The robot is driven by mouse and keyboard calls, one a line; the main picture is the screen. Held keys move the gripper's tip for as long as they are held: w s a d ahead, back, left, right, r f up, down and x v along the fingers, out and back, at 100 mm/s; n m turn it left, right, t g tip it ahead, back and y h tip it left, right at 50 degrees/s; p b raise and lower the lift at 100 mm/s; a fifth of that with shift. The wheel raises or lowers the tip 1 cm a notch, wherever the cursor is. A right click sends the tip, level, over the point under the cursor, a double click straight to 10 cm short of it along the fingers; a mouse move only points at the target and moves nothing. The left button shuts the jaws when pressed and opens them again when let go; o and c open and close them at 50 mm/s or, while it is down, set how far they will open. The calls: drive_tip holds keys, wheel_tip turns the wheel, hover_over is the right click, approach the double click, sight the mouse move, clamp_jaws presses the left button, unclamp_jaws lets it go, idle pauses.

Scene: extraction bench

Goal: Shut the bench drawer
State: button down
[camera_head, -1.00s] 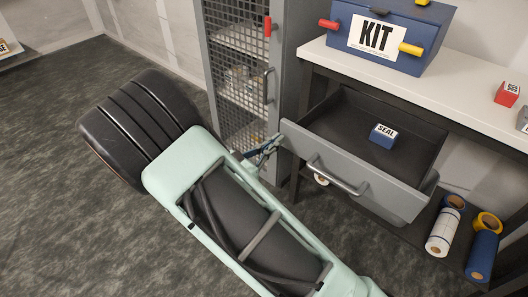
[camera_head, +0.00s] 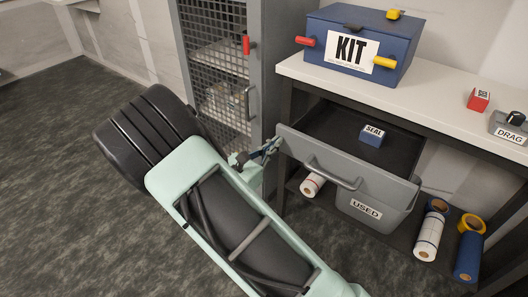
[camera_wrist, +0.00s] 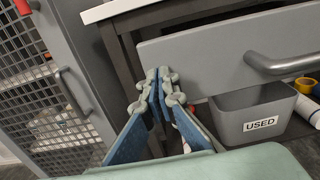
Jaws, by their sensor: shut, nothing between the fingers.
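The bench drawer (camera_head: 385,184) stands partly open, its grey front out from the bench and its dark inside showing. Its bar handle (camera_head: 334,174) is on the front; in the wrist view the handle (camera_wrist: 275,66) is at the right. A blue box marked SEAL (camera_head: 372,138) lies inside the drawer. My gripper (camera_head: 272,146) is at the left end of the drawer front, away from the handle. In the wrist view my gripper (camera_wrist: 160,78) is shut and empty, its tips by the front's left edge. I cannot tell whether they touch it.
A mesh-door cabinet (camera_head: 212,70) stands close left of the bench. A grey bin marked USED (camera_head: 366,209) and several rolls (camera_head: 429,235) sit beneath the drawer. A blue KIT box (camera_head: 318,30), a red block (camera_head: 478,99) and a DRAG box (camera_head: 508,131) are on the benchtop.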

sight(308, 114)
drive_tip(key=x, duration=1.8)
drive_tip(key=shift+w+d+f, duration=0.1)
drive_tip(key=shift+w+d, duration=0.2)
drive_tip(key=shift+w, duration=0.15)
drive_tip(key=shift+r, duration=0.2)
drive_tip(key=shift+a, duration=0.1)
